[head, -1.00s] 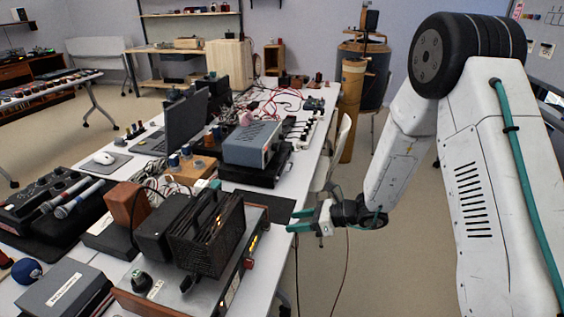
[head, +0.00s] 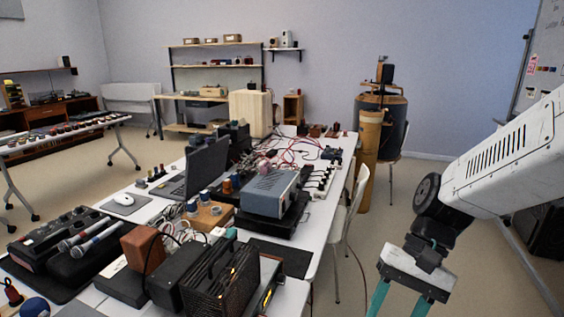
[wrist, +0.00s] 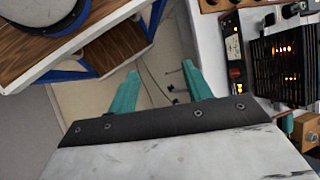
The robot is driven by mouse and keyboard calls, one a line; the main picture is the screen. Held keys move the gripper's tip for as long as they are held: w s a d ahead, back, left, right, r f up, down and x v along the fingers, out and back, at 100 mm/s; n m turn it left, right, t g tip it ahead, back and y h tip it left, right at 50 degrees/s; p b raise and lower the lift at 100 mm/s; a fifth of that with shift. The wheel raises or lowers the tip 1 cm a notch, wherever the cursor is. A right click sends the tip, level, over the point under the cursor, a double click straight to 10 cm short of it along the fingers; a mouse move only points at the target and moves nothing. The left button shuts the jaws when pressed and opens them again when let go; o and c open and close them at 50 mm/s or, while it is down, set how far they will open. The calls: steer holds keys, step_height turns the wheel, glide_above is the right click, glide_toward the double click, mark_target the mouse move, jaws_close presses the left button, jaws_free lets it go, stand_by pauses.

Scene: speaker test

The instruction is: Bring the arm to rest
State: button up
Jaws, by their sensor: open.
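My gripper (head: 401,301) hangs low at the lower right of the head view, to the right of the long white table (head: 322,217). Its two teal fingers point down and are cut off by the bottom edge. In the wrist view my gripper (wrist: 161,72) shows its teal fingers spread apart with nothing held between them. Bare floor and thin dark cables lie beyond them. My arm comes in from the right edge of the head view, bent at a dark joint.
The table carries a laptop (head: 207,162), a blue-grey metal box (head: 270,192) and a black mesh-covered unit (head: 222,283). A white chair (head: 351,220) stands at its right side. In the wrist view, wood-grain furniture with blue edges (wrist: 113,50) is at upper left.

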steer(key=s+d+r+n+t+h, duration=0.3)
steer(key=s+d+r+t+h, duration=0.1)
steer(key=s+d+r, duration=0.4)
steer(key=shift+s+r+n+t+h, duration=0.15)
steer(key=shift+r+n+t+h, duration=0.2)
steer(key=shift+r+t, duration=0.55)
